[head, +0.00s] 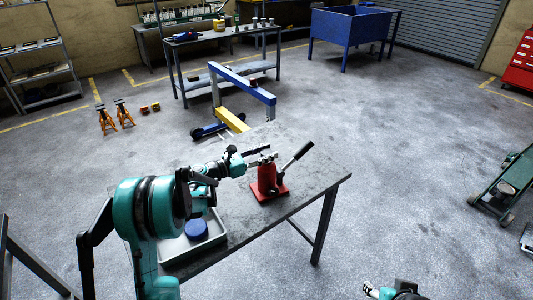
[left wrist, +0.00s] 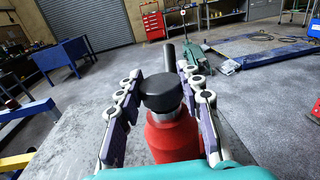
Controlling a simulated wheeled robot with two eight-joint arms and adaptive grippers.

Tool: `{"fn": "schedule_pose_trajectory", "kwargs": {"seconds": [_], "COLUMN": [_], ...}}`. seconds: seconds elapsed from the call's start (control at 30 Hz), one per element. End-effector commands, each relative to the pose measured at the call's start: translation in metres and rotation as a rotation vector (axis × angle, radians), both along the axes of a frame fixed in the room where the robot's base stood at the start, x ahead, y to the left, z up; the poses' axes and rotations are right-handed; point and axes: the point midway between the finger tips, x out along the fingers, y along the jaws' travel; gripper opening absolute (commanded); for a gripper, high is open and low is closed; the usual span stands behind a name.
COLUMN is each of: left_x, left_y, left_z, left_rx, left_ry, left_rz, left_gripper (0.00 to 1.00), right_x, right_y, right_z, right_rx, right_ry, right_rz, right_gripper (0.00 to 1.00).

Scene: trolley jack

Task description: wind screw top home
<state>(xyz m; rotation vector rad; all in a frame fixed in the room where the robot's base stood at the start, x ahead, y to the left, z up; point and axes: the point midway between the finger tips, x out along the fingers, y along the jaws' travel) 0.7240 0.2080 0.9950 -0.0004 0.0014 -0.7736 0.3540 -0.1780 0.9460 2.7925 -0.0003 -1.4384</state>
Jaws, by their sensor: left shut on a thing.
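A red bottle jack (head: 267,180) stands upright on the grey worktable (head: 318,178). Its black screw top (left wrist: 161,92) sits above the red body (left wrist: 172,138) in the left wrist view. My left gripper (head: 264,155) reaches in from the left at the jack's top. Its two fingers (left wrist: 162,100) stand on either side of the screw top and are shut on it. Whether the top's thread is engaged is hidden. My right gripper (head: 370,290) shows only partly at the bottom edge, away from the table, and its opening is unclear.
A dark lever handle (head: 298,155) slants up right from the jack. A pale tray (head: 216,238) with a round blue object (head: 197,229) lies at the table's near left. A blue and yellow hoist (head: 245,84) stands behind.

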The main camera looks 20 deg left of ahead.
Motion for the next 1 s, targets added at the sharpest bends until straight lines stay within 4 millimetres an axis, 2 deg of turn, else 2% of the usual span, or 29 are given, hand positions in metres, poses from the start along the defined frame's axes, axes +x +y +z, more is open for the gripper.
{"fn": "schedule_pose_trajectory", "kwargs": {"seconds": [0.53, 0.57, 0.6, 0.63, 1.0], "left_x": [0.0001, 0.0000, 0.0000, 0.0000, -0.0037], "left_y": [-0.0001, 0.0000, 0.0000, 0.0000, 0.0046], "left_z": [0.0019, 0.0018, 0.0017, 0.0016, 0.0006], "left_rx": [-0.004, -0.004, -0.004, -0.004, -0.001], "left_ry": [-0.001, -0.001, -0.001, -0.001, 0.000], "left_rz": [0.000, 0.000, 0.000, 0.000, 0.002], "left_gripper": [0.07, 0.44, 0.55, 0.58, 0.58], "right_x": [0.0000, 0.0000, 0.0000, 0.0000, 0.0000], "right_y": [0.0000, 0.0000, 0.0000, 0.0000, 0.0000], "right_z": [0.0003, 0.0003, 0.0003, 0.0003, 0.0001], "right_rx": [0.000, 0.000, 0.000, 0.000, 0.000], "right_ry": [0.000, 0.000, 0.000, 0.000, 0.000], "right_rz": [0.000, 0.000, 0.000, 0.000, 0.000], "right_gripper": [0.50, 0.50, 0.50, 0.50, 0.50]}}
